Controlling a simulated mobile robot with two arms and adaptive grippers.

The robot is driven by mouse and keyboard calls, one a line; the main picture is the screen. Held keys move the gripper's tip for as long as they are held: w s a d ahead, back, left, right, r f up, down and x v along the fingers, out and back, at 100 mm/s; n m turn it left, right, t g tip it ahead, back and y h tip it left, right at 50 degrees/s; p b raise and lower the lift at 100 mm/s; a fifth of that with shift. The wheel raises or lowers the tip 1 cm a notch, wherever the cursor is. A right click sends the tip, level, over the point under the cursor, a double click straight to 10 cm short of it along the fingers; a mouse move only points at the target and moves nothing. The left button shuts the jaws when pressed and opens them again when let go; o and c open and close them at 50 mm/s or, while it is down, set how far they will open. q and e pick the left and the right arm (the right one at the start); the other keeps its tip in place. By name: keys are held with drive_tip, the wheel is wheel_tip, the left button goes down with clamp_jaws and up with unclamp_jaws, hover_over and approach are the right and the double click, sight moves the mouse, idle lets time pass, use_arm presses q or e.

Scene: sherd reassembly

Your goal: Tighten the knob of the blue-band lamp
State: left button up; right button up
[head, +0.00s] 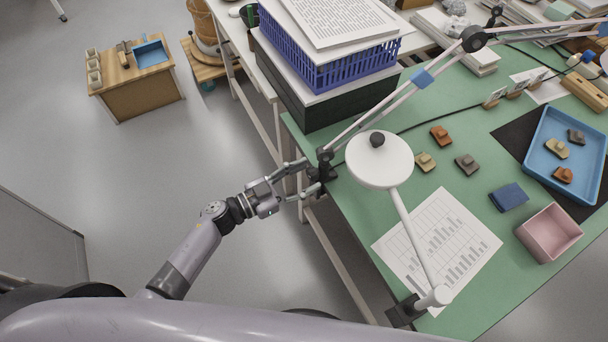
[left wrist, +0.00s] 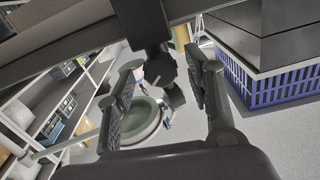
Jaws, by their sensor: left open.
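The blue-band lamp has a pale jointed arm with a blue band (head: 422,78), rising from a dark clamp (head: 325,166) on the table's left edge. A dark knob (left wrist: 161,70) hangs under the clamp in the left wrist view. My left gripper (head: 309,178) is open at the table edge beside the clamp. In the left wrist view its two fingers (left wrist: 163,98) stand either side of the knob, with gaps showing. The knob is not clear in the head view. My right gripper is not in view.
A second lamp with a white round head (head: 372,170) leans over the green table (head: 445,155), close right of the clamp. A blue crate (head: 330,66) on a dark box stands behind. Sherds, a blue tray (head: 537,130) and a pink box (head: 549,232) lie right.

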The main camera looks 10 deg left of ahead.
use_arm(q)
drive_tip(key=shift+d, duration=0.1)
drive_tip(key=shift+c, duration=0.4)
clamp_jaws()
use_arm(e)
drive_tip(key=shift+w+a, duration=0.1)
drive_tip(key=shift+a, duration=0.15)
